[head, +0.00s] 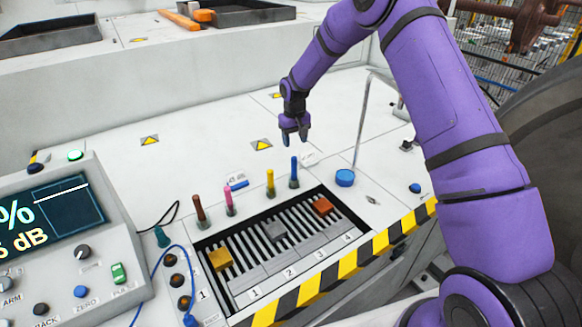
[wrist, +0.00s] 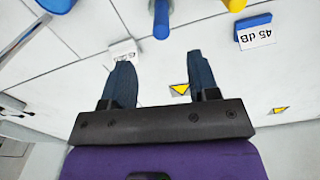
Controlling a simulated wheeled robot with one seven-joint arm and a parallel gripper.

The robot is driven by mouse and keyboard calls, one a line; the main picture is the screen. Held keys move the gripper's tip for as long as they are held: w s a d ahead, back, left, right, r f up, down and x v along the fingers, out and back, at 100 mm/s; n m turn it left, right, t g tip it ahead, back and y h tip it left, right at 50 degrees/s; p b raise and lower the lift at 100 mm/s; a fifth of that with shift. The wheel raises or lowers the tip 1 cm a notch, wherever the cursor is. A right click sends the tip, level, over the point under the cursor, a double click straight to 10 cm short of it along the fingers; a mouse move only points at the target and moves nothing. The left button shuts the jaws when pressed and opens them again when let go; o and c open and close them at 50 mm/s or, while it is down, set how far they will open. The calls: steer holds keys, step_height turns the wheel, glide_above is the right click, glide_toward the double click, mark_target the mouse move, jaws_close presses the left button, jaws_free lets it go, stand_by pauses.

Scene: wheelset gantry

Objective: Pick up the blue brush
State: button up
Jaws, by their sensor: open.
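The blue brush (head: 294,173) stands upright at the right end of a row of coloured sticks behind the slotted tray.
A yellow stick (head: 270,183), a pink stick (head: 229,201) and a brown stick (head: 199,210) stand left of the brush. A blue 45 dB block (wrist: 254,30) lies nearby. A blue round base (head: 345,178) with a thin post stands to the right. The white surface behind is mostly clear.

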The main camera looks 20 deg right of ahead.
mark_target(294, 164)
steer(key=shift+w+f, duration=0.2)
steer(key=shift+f, duration=0.45)
step_height(294, 164, down, 10)
steer(key=shift+f, duration=0.1)
steer(key=c, duration=1)
jaws_close()
steer(key=shift+r, duration=0.2)
